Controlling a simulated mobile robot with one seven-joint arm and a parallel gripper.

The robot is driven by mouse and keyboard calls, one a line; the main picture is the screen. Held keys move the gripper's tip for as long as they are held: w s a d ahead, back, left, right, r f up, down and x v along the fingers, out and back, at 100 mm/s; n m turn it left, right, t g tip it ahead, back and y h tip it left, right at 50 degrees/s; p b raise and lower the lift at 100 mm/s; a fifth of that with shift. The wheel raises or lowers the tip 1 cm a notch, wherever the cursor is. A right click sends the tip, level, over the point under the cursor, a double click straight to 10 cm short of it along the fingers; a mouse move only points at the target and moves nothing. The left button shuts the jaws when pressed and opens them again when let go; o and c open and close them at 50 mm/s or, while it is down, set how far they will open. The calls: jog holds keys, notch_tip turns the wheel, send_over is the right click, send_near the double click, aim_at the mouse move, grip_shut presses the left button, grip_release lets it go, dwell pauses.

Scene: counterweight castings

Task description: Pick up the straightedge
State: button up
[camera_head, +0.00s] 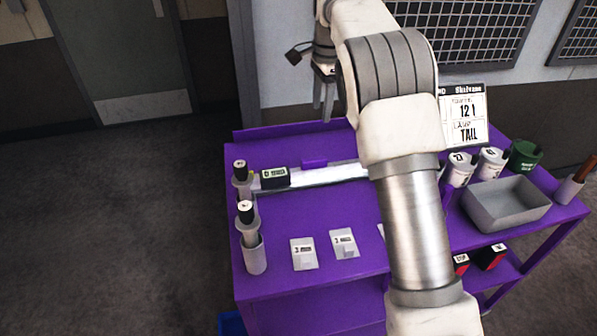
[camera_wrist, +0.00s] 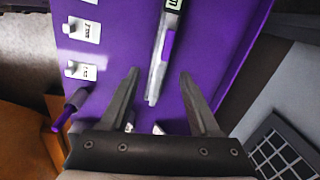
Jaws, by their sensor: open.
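The straightedge (camera_head: 335,174) is a long pale bar lying along the back of the purple cart top. A black label block (camera_head: 275,178) is at its left end and a small purple piece (camera_head: 314,163) is at its back edge. My arm hides its right part. In the wrist view the straightedge (camera_wrist: 156,75) runs up and down the picture, its lower end appearing between my fingers. My gripper (camera_head: 323,103) is above the back edge of the cart, fingers pointing down. In the wrist view my gripper (camera_wrist: 159,73) is open and empty, apart from the bar.
The purple cart top (camera_head: 330,215) has upright cylinders (camera_head: 254,252) at its left, small white labelled cards (camera_head: 304,254) in front, and a grey tray (camera_head: 505,206) with white cups (camera_head: 460,168) and a green cup (camera_head: 524,154) at right. A sign (camera_head: 466,118) stands behind.

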jog(key=m, duration=0.1)
send_over(306, 168)
notch_tip(306, 168, down, 6)
jog(key=shift+g, duration=0.3)
jog(key=f, duration=0.8)
jog(key=w+f, duration=0.1)
jog(key=f, duration=0.3)
jog(key=shift+a+f, duration=0.1)
jog(key=shift+a, duration=0.05)
jog(key=shift+m, duration=0.3)
jog(key=shift+f, duration=2.7)
grip_shut()
jog(key=shift+w+r, duration=0.1)
jog(key=shift+r, duration=0.05)
